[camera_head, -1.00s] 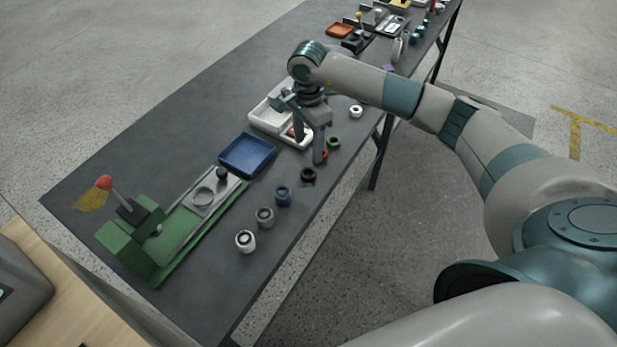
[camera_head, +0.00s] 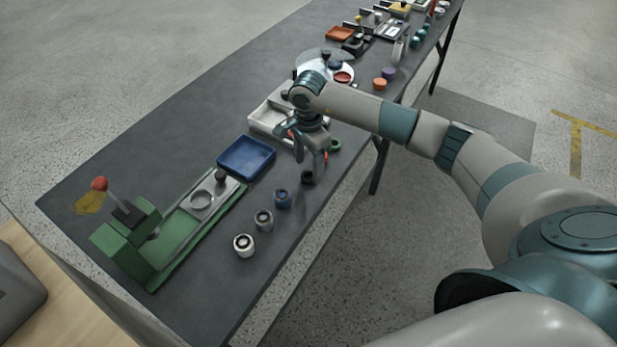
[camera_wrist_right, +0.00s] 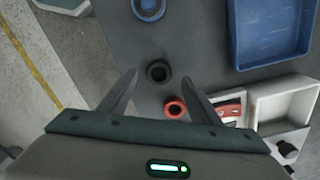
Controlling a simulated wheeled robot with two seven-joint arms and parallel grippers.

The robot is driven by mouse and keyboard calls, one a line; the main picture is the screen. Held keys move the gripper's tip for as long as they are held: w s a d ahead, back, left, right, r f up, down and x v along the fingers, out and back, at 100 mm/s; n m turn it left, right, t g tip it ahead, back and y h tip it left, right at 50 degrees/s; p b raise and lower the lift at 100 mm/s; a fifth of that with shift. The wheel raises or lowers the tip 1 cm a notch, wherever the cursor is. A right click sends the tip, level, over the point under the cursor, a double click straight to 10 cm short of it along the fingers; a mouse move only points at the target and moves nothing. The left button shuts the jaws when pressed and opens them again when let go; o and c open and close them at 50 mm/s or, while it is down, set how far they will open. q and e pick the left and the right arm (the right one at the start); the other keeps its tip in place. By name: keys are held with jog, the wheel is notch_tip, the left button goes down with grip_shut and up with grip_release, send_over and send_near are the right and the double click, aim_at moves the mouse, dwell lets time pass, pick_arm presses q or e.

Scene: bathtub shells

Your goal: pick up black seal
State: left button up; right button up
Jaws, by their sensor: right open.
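The black seal (camera_head: 308,177) is a small dark ring on the dark table near its front edge. It also shows in the right wrist view (camera_wrist_right: 158,72), just beyond and between the fingertips. My right gripper (camera_head: 312,170) is open and empty, pointing down above the table at the seal. In the wrist view the right gripper (camera_wrist_right: 160,85) has its fingers spread, with a red ring (camera_wrist_right: 175,107) lying nearer the palm between them. My left gripper is not in view.
A blue tray (camera_head: 247,157), a white divided tray (camera_head: 262,118) and a green press (camera_head: 150,240) lie behind. A green ring (camera_head: 335,145) sits to the right.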

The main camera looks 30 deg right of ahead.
aim_at(308, 175)
jog(key=shift+s+f+b, duration=0.1)
jog(key=shift+f+b, duration=0.4)
jog(key=shift+f, duration=1)
jog(key=c, duration=1.1)
